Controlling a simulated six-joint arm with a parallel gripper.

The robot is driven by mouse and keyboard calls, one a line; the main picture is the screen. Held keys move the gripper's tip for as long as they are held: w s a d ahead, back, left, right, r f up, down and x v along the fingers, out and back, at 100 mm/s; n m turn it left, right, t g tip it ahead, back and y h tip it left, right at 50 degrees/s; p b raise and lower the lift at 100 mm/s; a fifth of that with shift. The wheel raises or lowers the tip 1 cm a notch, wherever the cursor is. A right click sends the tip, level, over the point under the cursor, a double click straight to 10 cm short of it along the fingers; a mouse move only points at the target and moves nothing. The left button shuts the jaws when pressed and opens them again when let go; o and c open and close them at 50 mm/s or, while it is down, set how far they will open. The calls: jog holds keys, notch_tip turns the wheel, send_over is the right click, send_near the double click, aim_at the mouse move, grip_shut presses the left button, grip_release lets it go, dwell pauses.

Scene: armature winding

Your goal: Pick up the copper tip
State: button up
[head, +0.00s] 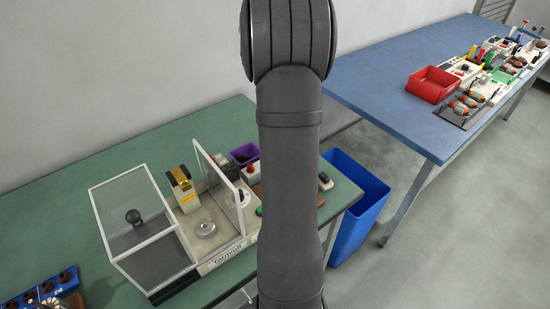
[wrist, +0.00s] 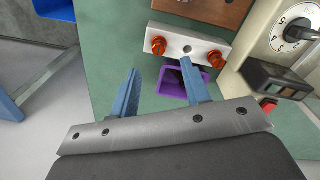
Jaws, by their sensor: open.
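My gripper (wrist: 160,66) is open, its two blue-grey fingers apart with nothing held between them. In the wrist view a small purple bin (wrist: 172,86) lies partly behind the right finger, with dark contents that I cannot make out. Beyond the fingertips is a pale metal block (wrist: 190,46) with two orange-red knobs or terminals and a dark hole between them. I cannot pick out the copper tip for certain in either view. In the head view the purple bin (head: 243,154) shows beside my arm; my gripper is hidden there.
The machine (wrist: 262,35) with a numbered dial stands at right in the wrist view. A clear-walled enclosure (head: 130,225) stands on the green bench (head: 60,222). A blue waste bin (head: 352,205) stands beside the bench. A blue table (head: 385,85) bears a red tray (head: 433,84).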

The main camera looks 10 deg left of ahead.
jog(key=f, duration=0.7)
jog(key=shift+w+f, duration=0.1)
jog(key=shift+w, duration=0.2)
grip_shut()
